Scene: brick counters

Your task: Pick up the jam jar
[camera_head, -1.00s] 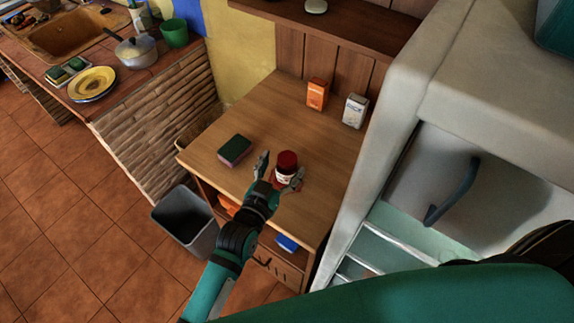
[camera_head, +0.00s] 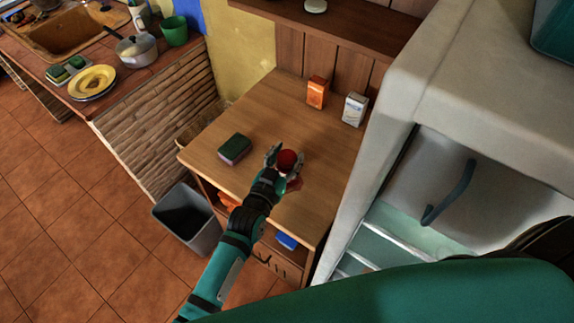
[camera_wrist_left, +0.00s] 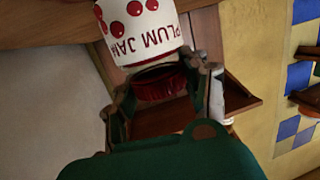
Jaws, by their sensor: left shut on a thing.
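The jam jar (camera_head: 287,160) has a red lid and is over the wooden table (camera_head: 262,118). In the left wrist view the jar (camera_wrist_left: 140,35) shows a white label with red fruit and the words "PLUM JAM", upside down in that picture. My left gripper (camera_head: 282,163) is shut on the jar, with its fingers on both sides near the red lid; it also shows in the left wrist view (camera_wrist_left: 162,92). I cannot tell whether the jar's base touches the table. My right gripper is not in view.
A green and dark sponge (camera_head: 235,148) lies left of the jar. An orange box (camera_head: 317,92) and a white box (camera_head: 354,109) stand at the back. A grey bin (camera_head: 187,220) stands left of the table, and a pale fridge (camera_head: 385,140) is close on the right.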

